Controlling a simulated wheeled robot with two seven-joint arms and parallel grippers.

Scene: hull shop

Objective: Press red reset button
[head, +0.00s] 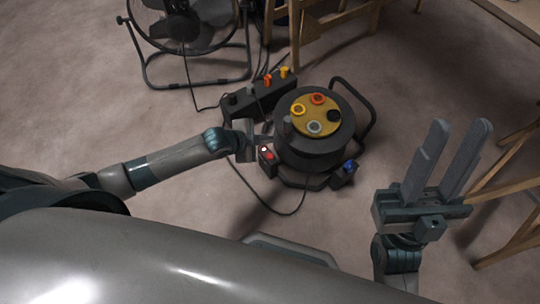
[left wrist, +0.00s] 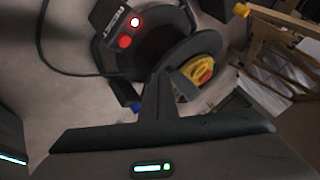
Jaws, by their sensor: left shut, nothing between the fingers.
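A dark cable reel (head: 312,160) stands on the floor in the head view. A small dark box (head: 266,166) on its left side carries the red reset button (head: 269,156). My left gripper (head: 265,141) is shut and empty, close beside the box and the reel. Its fingertips (left wrist: 158,78) show below the button in the left wrist view, apart from it in the picture. My right gripper (head: 448,155) is open and empty, right of the reel.
A power strip (head: 259,99) with orange and yellow plugs lies behind the reel. A blue plug (head: 349,166) sits at its front right. A fan (head: 187,30) stands at the back left, and wooden frames stand behind and at right. Cables cross the floor.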

